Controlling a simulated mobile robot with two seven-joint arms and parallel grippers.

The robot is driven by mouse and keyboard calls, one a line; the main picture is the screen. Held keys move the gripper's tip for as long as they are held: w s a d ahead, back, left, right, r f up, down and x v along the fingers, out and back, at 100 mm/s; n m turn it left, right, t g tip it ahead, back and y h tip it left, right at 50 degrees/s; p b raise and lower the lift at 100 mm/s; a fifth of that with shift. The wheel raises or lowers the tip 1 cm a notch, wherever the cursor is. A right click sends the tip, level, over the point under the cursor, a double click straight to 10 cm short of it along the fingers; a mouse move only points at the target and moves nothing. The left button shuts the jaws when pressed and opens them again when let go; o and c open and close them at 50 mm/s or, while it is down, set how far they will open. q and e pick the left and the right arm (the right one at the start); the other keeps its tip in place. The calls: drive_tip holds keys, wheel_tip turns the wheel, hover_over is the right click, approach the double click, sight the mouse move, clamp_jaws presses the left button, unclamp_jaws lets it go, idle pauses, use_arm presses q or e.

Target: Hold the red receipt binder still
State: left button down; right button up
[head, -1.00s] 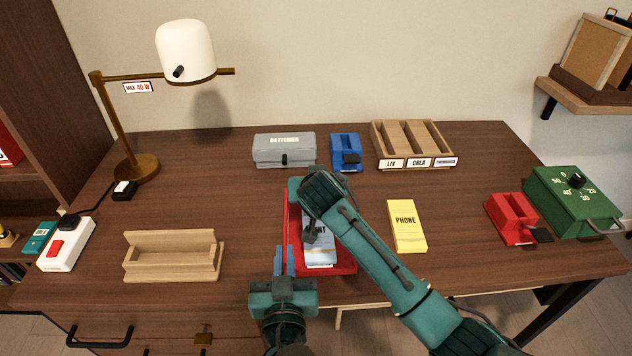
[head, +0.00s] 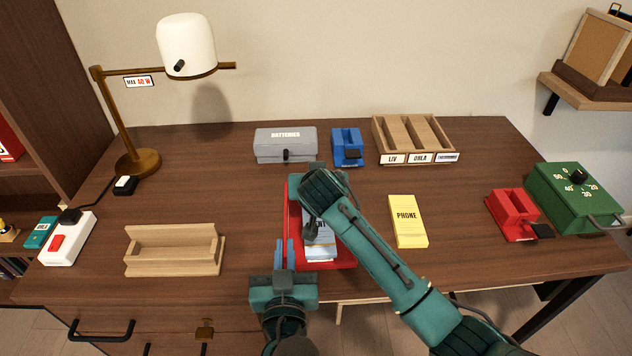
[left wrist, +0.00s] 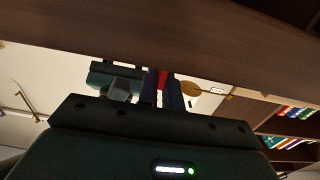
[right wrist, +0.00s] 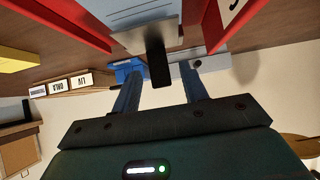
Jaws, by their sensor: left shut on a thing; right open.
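The red receipt binder (head: 347,262) lies open on the desk, with pale printed slips (head: 321,248) inside. My left gripper (head: 284,247) is at its left front edge, shut on the red wall; a red strip of the binder (left wrist: 162,78) shows between the fingers in the left wrist view. My right gripper (right wrist: 160,92) is open above the binder; in the head view its wrist covers its fingers and part of the binder. In the right wrist view, a metal clip with a black lever (right wrist: 158,64) on the slips lies between the open fingers.
A yellow phone pad (head: 408,222) lies right of the binder, a wooden holder (head: 175,262) left. A grey batteries box (head: 285,152), blue punch (head: 347,146) and wooden sorter (head: 450,150) stand behind. A red punch (head: 510,212) and green timer box (head: 575,195) are at right.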

drive_tip(key=v, duration=1.2)
use_arm(q)
drive_tip(key=c, duration=1.5)
unclamp_jaws()
